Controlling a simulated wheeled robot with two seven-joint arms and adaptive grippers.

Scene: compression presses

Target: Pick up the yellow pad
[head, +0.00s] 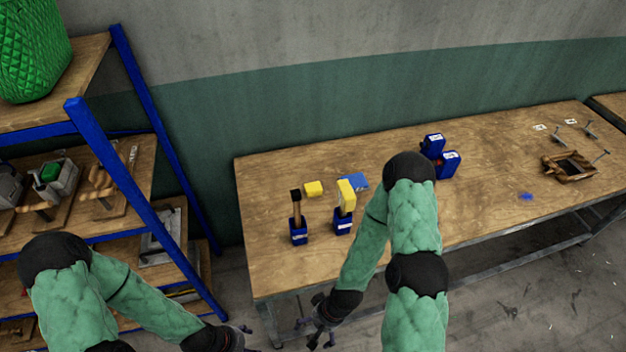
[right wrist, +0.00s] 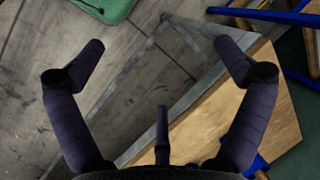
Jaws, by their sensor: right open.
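The yellow pad (head: 313,188) is a small block lying on the left part of the wooden table (head: 270,260), behind two blue holders. My right gripper (head: 308,326) is in front of the table's near left edge, well apart from the pad. In the right wrist view its fingers (right wrist: 160,50) are spread wide with nothing between them, above the floor and a table corner. The pad does not show in that view. My left gripper (head: 247,337) is low near the bottom edge of the head view, left of the right one; its fingers are too small to read.
A blue holder (head: 299,238) has a dark-topped wooden handle in it. Another blue holder (head: 342,226) has a yellow-headed tool (head: 346,196). A flat blue piece (head: 354,181) lies behind. Blue boxes (head: 450,158) and a wooden frame (head: 569,167) are farther right. A shelf (head: 150,190) stands left.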

